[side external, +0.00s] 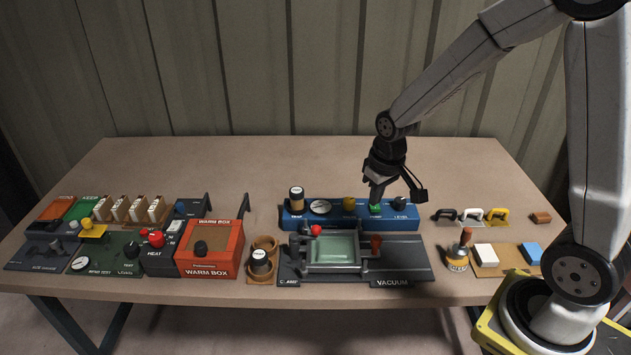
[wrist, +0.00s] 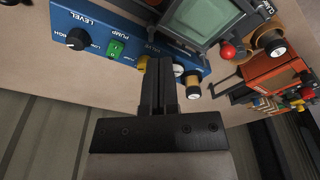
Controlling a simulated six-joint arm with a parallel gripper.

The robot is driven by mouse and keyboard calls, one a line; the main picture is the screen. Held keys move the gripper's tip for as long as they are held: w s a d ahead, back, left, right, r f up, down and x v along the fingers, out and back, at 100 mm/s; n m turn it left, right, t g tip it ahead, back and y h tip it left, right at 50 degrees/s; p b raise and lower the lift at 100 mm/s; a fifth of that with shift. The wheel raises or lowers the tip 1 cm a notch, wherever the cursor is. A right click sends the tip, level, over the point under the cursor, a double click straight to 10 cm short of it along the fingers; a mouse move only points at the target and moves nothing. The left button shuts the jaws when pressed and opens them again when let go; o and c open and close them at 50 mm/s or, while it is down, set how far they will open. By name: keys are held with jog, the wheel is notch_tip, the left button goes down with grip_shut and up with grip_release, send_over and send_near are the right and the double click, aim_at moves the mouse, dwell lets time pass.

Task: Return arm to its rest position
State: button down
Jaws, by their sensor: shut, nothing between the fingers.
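My gripper (side external: 376,197) points down over the blue control panel (side external: 335,217) at the back middle of the table. Its fingertips are close to the green pump switch (side external: 375,208); from the side I cannot tell whether they touch it. In the wrist view the gripper (wrist: 159,62) is shut with nothing between its fingers. There the green switch (wrist: 115,49) shows lit, to the left of the fingers, with the black level knob (wrist: 77,39) further left. My fingers partly hide the yellow valve knob (wrist: 143,62).
The vacuum fixture (side external: 413,262) with its green-glass frame (side external: 333,250) stands in front of the panel. The orange warm box (side external: 212,252) and the heat unit stand left. The corrugated wall (side external: 250,60) rises behind the table.

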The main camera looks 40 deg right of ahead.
jog(key=s+a+n+t, duration=0.1)
jog(key=s+a, duration=0.4)
jog(key=s, duration=0.3)
jog(key=shift+a+r, duration=0.2)
jog(key=shift+a, duration=0.05)
dwell(0.5)
